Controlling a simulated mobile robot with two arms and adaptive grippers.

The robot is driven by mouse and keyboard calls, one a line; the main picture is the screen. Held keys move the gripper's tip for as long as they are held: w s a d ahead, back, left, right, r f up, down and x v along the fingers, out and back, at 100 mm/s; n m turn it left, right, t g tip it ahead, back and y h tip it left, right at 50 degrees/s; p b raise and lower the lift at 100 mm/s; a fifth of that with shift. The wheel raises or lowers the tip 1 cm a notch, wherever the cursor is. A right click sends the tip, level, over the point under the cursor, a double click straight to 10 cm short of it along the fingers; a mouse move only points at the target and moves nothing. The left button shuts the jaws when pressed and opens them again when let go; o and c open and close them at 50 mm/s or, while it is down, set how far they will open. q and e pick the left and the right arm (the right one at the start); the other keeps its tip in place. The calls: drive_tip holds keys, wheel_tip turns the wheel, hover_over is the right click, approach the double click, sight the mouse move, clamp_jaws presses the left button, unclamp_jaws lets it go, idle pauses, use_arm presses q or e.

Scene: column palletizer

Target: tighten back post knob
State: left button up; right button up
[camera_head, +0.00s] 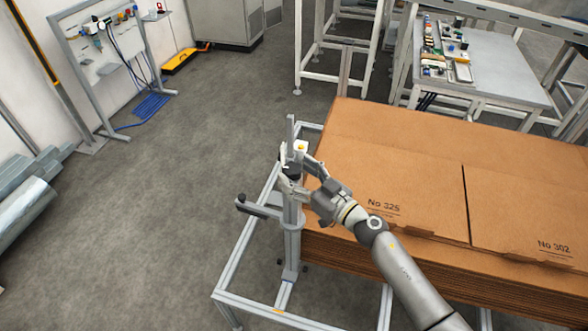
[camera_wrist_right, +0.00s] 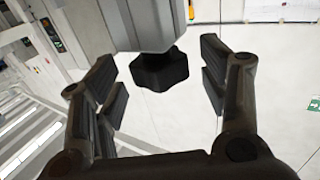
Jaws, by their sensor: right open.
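A grey metal post (camera_head: 291,225) stands upright at the left side of the cardboard stack. My right gripper (camera_head: 294,168) is at the upper part of this post, its arm coming in from the lower right. In the right wrist view a black lobed knob (camera_wrist_right: 160,69) sits at the end of a grey block (camera_wrist_right: 146,22). My right gripper (camera_wrist_right: 162,88) is open there, with one finger on each side of the knob and visible gaps between. In the head view the gripper partly hides the post's upper part, and I cannot clearly make out this knob. My left gripper is not in view.
A stack of brown cardboard (camera_head: 400,160) stands right of the post, close to my right arm. A horizontal bracket with a dark knob (camera_head: 241,198) sticks out left of the post. A low metal frame (camera_head: 235,265) surrounds the post's foot. The floor (camera_head: 150,230) at left is clear.

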drive_tip(key=shift+w+a, duration=0.5)
drive_tip(key=shift+w, duration=0.05)
drive_tip(key=shift+c, duration=0.4)
